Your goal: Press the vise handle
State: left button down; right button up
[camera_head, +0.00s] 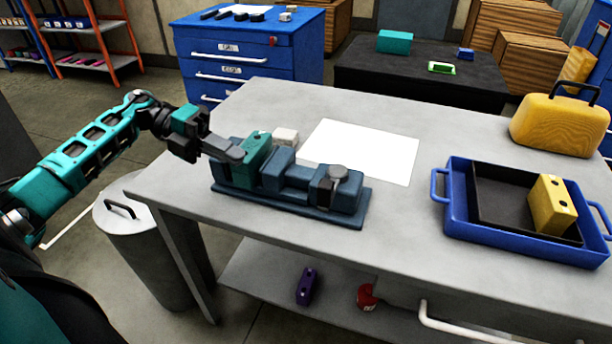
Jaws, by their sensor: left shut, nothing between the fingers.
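The dark blue vise (290,185) sits on the grey table near its front left edge. A teal block (253,155) stands upright in the vise's left part, between its jaws as far as I can tell. The vise handle (337,174), with a round grey top, is at the vise's right end. My left gripper (240,154) is shut, with its tips at the teal block's left side; I cannot tell whether they touch it. The handle is well to the right of this gripper. My right gripper is not in view.
A white sheet (362,151) lies behind the vise. A blue tray (456,220) with a yellow block (551,205) stands at the right. A yellow case (560,130) is at the back right. A small white block (285,136) sits behind the vise.

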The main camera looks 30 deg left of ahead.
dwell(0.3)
pick_arm(q)
jog(key=r+p+x, duration=0.1)
jog(key=x, duration=1.2)
jog(key=shift+d, duration=0.55)
jog(key=shift+f, duration=0.1)
jog(key=shift+d+p, duration=0.15)
jog(key=shift+p, duration=0.25)
